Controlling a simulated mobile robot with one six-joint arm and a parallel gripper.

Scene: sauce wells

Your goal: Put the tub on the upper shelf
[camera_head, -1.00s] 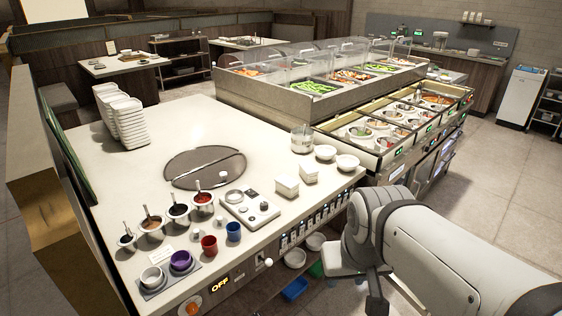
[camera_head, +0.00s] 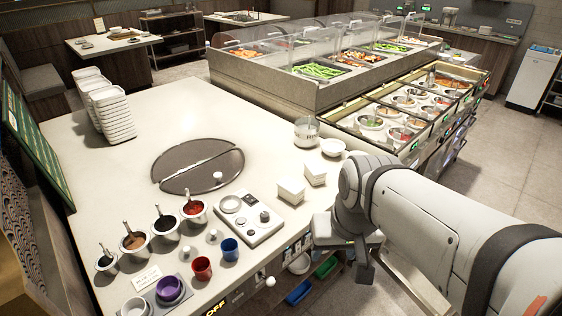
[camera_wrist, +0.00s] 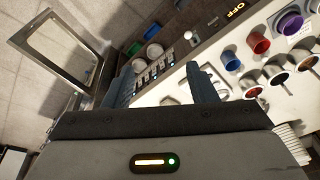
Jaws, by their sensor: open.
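A blue tub (camera_head: 298,292) and a green tub (camera_head: 326,267) sit low under the counter's front edge. In the wrist view the blue tub (camera_wrist: 152,32) and green tub (camera_wrist: 135,48) show beyond my fingers. Two white square tubs (camera_head: 290,191) (camera_head: 315,174) stand on the counter; I cannot tell which tub is meant. No upper shelf can be made out clearly. My gripper (camera_wrist: 160,70) is open and empty, its two fingers apart, in front of the counter. In the head view my gripper (camera_head: 363,272) shows only partly, beside the counter's front.
The counter (camera_head: 90,185) holds sauce pots (camera_head: 164,226), red and blue cups (camera_head: 229,249), a control panel (camera_head: 250,217) and stacked white dishes (camera_head: 110,112). White bowls (camera_head: 299,263) sit under the counter. A glass-covered food bar (camera_head: 250,80) stands behind. Floor at right (camera_head: 515,160) is open.

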